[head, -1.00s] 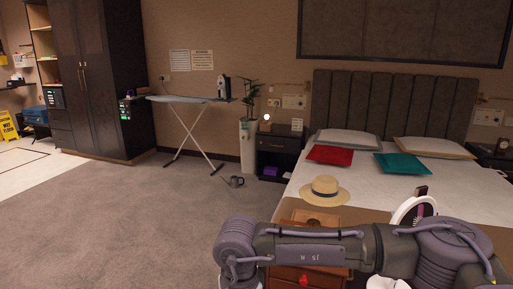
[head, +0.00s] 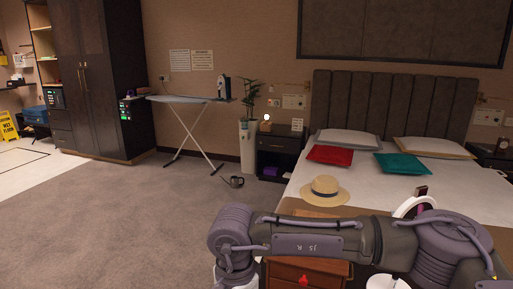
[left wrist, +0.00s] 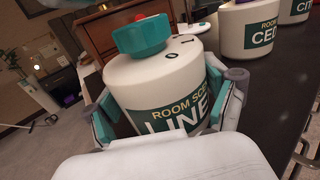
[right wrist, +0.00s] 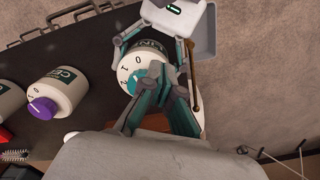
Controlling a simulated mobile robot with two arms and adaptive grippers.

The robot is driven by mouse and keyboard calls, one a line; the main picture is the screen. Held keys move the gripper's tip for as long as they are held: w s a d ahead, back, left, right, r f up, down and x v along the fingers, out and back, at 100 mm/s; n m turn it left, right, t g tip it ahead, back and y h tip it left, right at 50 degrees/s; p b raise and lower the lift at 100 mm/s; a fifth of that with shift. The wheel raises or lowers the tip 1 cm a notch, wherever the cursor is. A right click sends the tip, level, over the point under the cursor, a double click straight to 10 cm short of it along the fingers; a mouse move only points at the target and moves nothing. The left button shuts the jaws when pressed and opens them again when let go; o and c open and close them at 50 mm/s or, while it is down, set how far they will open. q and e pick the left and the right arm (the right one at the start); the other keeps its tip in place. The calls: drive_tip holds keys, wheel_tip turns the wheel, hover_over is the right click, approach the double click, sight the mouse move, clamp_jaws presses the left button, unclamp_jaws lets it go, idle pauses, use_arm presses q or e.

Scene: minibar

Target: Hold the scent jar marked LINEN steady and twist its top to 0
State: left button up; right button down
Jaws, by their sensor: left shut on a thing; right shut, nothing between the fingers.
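The white scent jar marked LINEN (left wrist: 155,85) stands between the fingers of my left gripper (left wrist: 165,110), which is shut on its body. Its teal top (left wrist: 142,35) carries no visible grip in the left wrist view. Numbers, among them 0 and 1, are printed on the jar's shoulder. In the right wrist view the jar (right wrist: 135,62) shows 0, 1 and 2 around the teal top (right wrist: 138,82). My right gripper (right wrist: 155,72) is shut and empty, over or beside the top; contact cannot be told. In the head view the jar is hidden.
A scent jar marked CED (left wrist: 250,28) and another marked CIT (left wrist: 293,10) stand nearby on the dark surface (left wrist: 270,85). The jar with a purple top (right wrist: 55,92) is left of LINEN in the right wrist view. A wooden drawer box (left wrist: 110,30) stands close behind LINEN.

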drive_tip(key=shift+r, duration=1.8)
drive_tip(key=shift+s+d+f, duration=0.2)
drive_tip(key=shift+d+f, duration=0.05)
drive_tip(key=shift+f, duration=0.75)
drive_tip(key=shift+s+d+f, duration=0.2)
drive_tip(key=shift+d+f, duration=0.05)
drive_tip(key=shift+f, duration=0.8)
drive_tip(key=shift+s+d+f, duration=0.2)
drive_tip(key=shift+d+f, duration=0.05)
drive_tip(key=shift+f, duration=0.75)
drive_tip(key=shift+w+d, duration=0.15)
drive_tip(key=shift+w, duration=0.05)
drive_tip(key=shift+w+a, duration=0.25)
drive_tip(key=shift+w, duration=0.2)
drive_tip(key=shift+a, duration=0.1)
